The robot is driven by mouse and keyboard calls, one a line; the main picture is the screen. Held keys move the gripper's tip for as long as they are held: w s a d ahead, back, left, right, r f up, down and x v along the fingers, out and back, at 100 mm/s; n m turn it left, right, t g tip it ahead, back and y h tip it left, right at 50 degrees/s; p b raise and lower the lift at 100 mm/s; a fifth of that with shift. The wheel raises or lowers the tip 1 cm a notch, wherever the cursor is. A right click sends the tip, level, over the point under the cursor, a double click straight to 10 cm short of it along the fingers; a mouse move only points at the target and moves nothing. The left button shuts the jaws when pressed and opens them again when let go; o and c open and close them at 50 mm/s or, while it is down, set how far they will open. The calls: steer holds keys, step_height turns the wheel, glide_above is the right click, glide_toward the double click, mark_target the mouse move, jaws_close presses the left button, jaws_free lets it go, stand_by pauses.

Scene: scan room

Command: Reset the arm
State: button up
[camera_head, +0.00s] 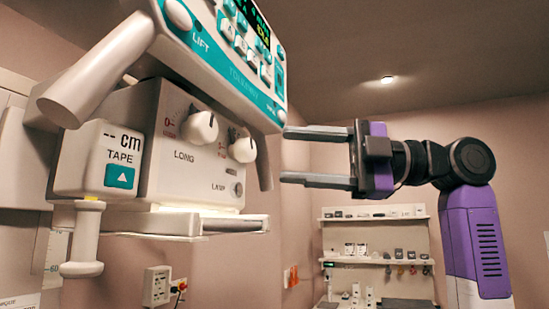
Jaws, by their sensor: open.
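My gripper (302,157) is at the centre right in the head view, with its two grey fingers pointing left. The fingers are spread apart and nothing is between them. My purple and black arm rises from the lower right and bends left at the elbow to hold the gripper level. The fingertips appear close to the right end of the X-ray head's control panel (222,65) and its grey right handle (264,165). I cannot tell whether they touch.
The X-ray head has a collimator box (185,150) with knobs, a tape unit (105,155) and a left handle (95,75). A wall outlet (157,286) is below it. Shelves (375,217) with small items stand at the back. Open space lies above my arm.

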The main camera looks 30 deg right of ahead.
steer(key=shift+s+d, duration=0.4)
steer(key=shift+d, duration=0.2)
